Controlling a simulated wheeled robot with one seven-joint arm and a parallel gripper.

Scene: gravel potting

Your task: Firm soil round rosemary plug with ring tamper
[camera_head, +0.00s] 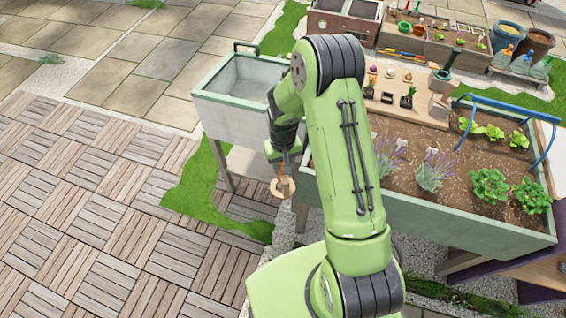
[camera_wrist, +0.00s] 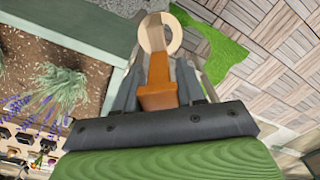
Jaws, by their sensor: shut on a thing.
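My gripper (camera_head: 284,160) is shut on the ring tamper, with its fingers on either side of the orange handle. The tamper's pale wooden ring (camera_head: 283,188) hangs below the gripper in the head view, in the air left of the green planter (camera_head: 440,208). In the wrist view my gripper (camera_wrist: 158,88) holds the orange handle (camera_wrist: 158,97), and the ring (camera_wrist: 160,34) shows beyond it over the paving and grass. The planter holds dark soil (camera_head: 405,178) with lavender-like plants (camera_head: 433,173). I cannot tell which plant is the rosemary plug; my arm hides part of the bed.
A pale basin (camera_head: 230,118) on legs stands left of the planter. A blue hoop frame (camera_head: 510,108) arches over leafy plants at the planter's right. A wooden board (camera_head: 412,115) with small plugs lies along its back. Open paving (camera_head: 100,210) fills the left.

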